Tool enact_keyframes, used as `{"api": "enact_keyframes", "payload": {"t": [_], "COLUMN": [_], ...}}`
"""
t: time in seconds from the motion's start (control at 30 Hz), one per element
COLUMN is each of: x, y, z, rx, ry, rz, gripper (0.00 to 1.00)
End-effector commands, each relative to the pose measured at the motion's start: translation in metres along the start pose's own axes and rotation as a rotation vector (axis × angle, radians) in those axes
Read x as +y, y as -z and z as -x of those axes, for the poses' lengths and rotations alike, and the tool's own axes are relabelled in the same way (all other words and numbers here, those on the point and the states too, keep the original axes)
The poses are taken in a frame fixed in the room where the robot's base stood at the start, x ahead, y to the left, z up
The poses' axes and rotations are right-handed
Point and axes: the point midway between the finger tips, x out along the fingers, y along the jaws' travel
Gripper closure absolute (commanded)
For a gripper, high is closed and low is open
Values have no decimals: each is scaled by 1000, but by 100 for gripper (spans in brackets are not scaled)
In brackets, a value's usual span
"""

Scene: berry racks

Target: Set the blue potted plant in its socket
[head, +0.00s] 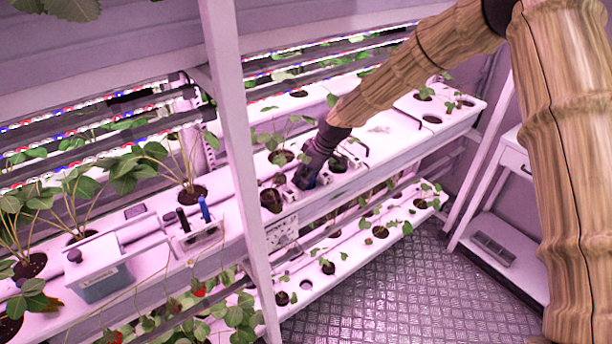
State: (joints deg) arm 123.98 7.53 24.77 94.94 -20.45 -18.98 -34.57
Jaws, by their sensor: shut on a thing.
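My gripper (308,177) reaches down to the upper white rack shelf, right of the middle post. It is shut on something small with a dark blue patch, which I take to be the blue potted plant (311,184). The gripper hides most of it, and I cannot tell whether it stands in a hole or is held just above one. A round dark socket (338,164) lies just to the right of the gripper. A dark round pot or hole (271,200) lies just to its left.
Leafy plants (282,157) stand close behind the gripper. A pale post (238,150) rises to its left. A grey-blue box (98,270) and a tool holder (195,235) sit on the left shelf. A lower planted shelf (350,240) runs below.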

Motion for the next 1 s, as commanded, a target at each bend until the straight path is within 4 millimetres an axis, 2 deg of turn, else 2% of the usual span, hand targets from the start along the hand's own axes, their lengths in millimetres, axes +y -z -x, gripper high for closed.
{"api": "enact_keyframes", "payload": {"t": [0.03,0.1,0.13,0.2,0.23,0.77,1.0], "x": [-4,-4,-5,-5,-5,-3,-2], "y": [-7,-7,-8,-9,-9,-8,-1], "z": [-8,-8,-9,-10,-10,-6,10], "rx": [-10,-12,-12,-14,-14,-12,-8], "ry": [9,10,11,12,12,8,5], "rz": [-1,-1,-2,-2,-2,-4,-2], "gripper": [81,80,46,33,30,30,30]}}
